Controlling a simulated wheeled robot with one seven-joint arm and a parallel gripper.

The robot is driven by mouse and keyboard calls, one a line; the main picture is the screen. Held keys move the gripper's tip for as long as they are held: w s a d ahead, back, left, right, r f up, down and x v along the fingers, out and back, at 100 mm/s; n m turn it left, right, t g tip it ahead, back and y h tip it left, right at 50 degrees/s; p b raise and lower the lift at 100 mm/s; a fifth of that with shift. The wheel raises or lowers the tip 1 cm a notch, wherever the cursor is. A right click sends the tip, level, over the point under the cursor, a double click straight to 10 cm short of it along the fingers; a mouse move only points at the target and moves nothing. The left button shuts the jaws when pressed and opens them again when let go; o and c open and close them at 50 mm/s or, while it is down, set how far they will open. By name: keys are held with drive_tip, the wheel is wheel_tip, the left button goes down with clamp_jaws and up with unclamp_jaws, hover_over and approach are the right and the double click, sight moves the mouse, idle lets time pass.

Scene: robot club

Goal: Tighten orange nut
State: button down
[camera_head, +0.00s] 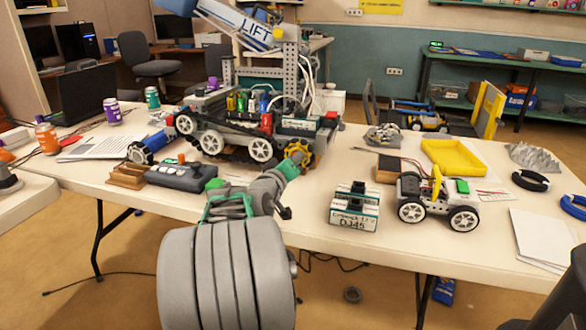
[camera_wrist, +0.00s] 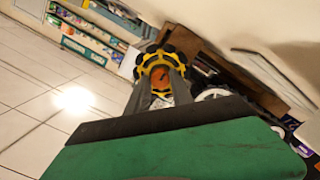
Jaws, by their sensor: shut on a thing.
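The orange nut (camera_wrist: 160,78) shows in the wrist view between the two grey fingertips of my gripper (camera_wrist: 161,72). The fingers are shut on it. It sits at the middle of a yellow wheel (camera_wrist: 160,57) with a dark knobbed rim. In the camera_head view the yellow wheel (camera_head: 307,154) is at the front right end of a large wheeled robot model (camera_head: 225,130) on the table. There my gripper (camera_head: 296,160) reaches up to the wheel from the front, and the nut is hidden.
A grey controller box (camera_head: 182,177) lies left of my gripper on the white table (camera_head: 330,170). A small white-wheeled car (camera_head: 437,203) and battery packs labelled DJ45 (camera_head: 355,206) stand to the right. A yellow tray (camera_head: 455,157) lies behind the car.

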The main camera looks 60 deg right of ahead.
drive_tip(key=shift+f+m+b, duration=0.1)
drive_tip(key=shift+m+b, duration=0.4)
drive_tip(key=shift+m, duration=0.3)
drive_tip(key=c, duration=1.1)
unclamp_jaws()
drive_tip(key=shift+a, duration=0.1)
drive_tip(key=a, duration=0.2)
drive_tip(key=a+p, duration=0.1)
drive_tip(key=a, duration=0.1)
drive_tip(key=a+r, duration=0.1)
drive_tip(key=a, duration=0.2)
drive_tip(key=shift+s, duration=0.3)
drive_tip(key=shift+s+a, duration=0.1)
drive_tip(key=shift+a, duration=0.2)
